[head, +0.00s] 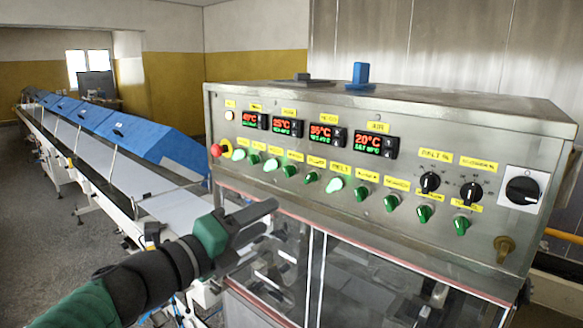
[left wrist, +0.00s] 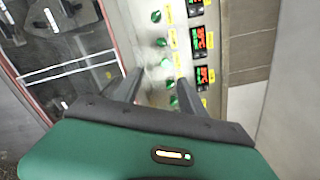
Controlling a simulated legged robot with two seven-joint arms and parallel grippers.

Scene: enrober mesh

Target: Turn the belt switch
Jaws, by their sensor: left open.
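A steel control panel (head: 400,160) carries a row of small green switches under yellow labels, and some of them are lit. The lit switch (head: 334,185) sits under a label that seems to read BELT or MELT; the lettering is too small to be sure. My left gripper (head: 268,220) is open and empty, in front of and below the left part of the row, apart from the switches. In the left wrist view its two fingers (left wrist: 157,90) point toward the panel, and a green switch (left wrist: 173,101) shows between them. My right gripper is not in view.
A red emergency button (head: 215,150) sticks out at the panel's left end. Black knobs (head: 430,182) and a black rotary main switch (head: 522,190) are at the right. Clear doors (head: 340,265) lie below. A white conveyor (head: 120,170) with blue covers (head: 145,140) runs back left.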

